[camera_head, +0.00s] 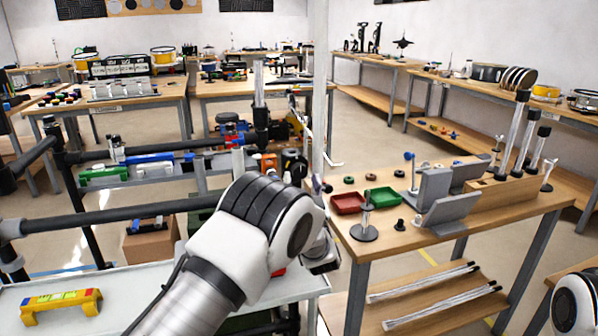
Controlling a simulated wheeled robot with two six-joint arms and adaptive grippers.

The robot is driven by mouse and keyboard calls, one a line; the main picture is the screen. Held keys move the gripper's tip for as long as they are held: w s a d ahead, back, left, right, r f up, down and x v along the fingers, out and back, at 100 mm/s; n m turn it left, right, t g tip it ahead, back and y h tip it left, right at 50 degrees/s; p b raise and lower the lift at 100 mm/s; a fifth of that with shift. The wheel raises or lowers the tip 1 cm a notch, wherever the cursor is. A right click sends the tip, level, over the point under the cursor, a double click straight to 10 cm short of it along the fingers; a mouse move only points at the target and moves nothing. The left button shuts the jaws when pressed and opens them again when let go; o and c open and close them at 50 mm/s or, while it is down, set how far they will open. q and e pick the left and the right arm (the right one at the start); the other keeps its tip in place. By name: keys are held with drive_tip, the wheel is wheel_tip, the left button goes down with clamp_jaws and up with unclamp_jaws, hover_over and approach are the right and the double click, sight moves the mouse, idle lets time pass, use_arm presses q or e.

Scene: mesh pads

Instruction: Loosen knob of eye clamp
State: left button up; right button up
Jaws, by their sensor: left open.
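A small dark clamp-like part with a knob (317,184) sits against the pale vertical post (319,120), just above my left wrist. It is too small to tell for sure that it is the eye clamp, or how its knob stands. My left arm comes in from the bottom, and its rounded wrist covers the area below the post. My left gripper (322,260) shows only in part behind the wrist, open, below the clamp-like part. I cannot tell whether it touches anything. Part of my right arm shows at the bottom right corner; its gripper is out of view.
A wooden table (460,215) on the right holds a red tray (347,203), a green tray (383,198), grey angled stands (447,214) and upright rods. Black rails (110,216) cross on the left. A yellow bridge-shaped piece (60,304) lies on a light surface at lower left.

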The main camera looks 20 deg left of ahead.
sight(301, 174)
use_arm(q)
drive_tip(key=x, duration=0.3)
drive_tip(key=shift+w+f, duration=0.25)
drive_tip(key=shift+w, duration=0.05)
drive_tip(key=shift+w+a+r, duration=0.15)
drive_tip(key=shift+r, duration=0.2)
drive_tip(key=c, duration=1.2)
drive_tip(key=shift+o, duration=0.2)
